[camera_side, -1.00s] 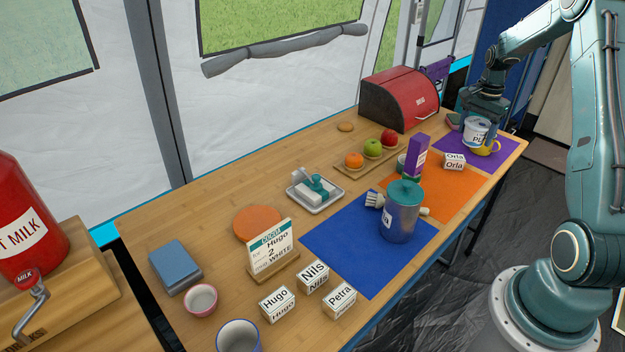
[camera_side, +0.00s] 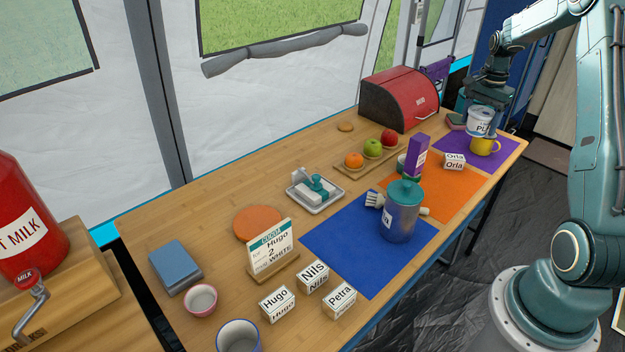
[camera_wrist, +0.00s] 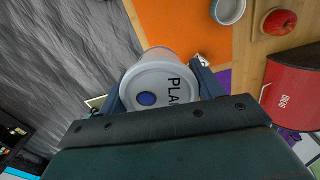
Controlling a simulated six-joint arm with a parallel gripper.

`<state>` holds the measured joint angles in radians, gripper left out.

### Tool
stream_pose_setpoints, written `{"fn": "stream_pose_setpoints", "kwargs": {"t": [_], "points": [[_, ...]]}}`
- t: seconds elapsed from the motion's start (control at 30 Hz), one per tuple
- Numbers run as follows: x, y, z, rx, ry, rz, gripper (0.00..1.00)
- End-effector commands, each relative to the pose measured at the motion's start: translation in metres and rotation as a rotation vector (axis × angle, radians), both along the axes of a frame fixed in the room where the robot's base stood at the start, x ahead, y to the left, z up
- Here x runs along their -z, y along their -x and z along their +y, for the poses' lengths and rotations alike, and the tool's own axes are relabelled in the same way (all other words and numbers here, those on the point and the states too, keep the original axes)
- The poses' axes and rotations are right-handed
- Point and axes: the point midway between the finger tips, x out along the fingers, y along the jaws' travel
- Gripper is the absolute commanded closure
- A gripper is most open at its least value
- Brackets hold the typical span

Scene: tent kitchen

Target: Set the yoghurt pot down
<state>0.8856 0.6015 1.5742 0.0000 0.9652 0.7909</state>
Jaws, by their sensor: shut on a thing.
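The yoghurt pot (camera_side: 479,122) is white with dark lettering on its side. It is held up at the far right end of the table, over or behind the yellow mug (camera_side: 484,147) on the purple mat (camera_side: 508,143). My gripper (camera_side: 484,106) is shut on the pot. In the wrist view the pot (camera_wrist: 158,88) sits between the two fingers of my gripper (camera_wrist: 160,92), its lid with a blue dot facing the camera. The pot's underside and what lies straight below it are hidden.
A red bread bin (camera_side: 402,98) stands left of the pot. A purple carton (camera_side: 417,157) and an "Orla" name block (camera_side: 454,162) are nearby. A blue-grey canister (camera_side: 400,212) stands on the blue mat (camera_side: 340,240). Bare table shows around the orange disc (camera_side: 257,223).

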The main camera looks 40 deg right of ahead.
Motion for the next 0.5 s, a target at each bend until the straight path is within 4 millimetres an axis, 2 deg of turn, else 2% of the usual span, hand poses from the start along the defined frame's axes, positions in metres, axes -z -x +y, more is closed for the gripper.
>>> {"fn": "stream_pose_setpoints", "kwargs": {"t": [0.13,0.37,0.5], "points": [[-0.028,-0.001,-0.001,0.0,0.004,-0.004,0.6],[-0.024,-0.031,0.042,-0.033,0.0,0.0,0.6],[-0.024,-0.051,0.076,-0.057,0.0,0.0,0.6]]}}
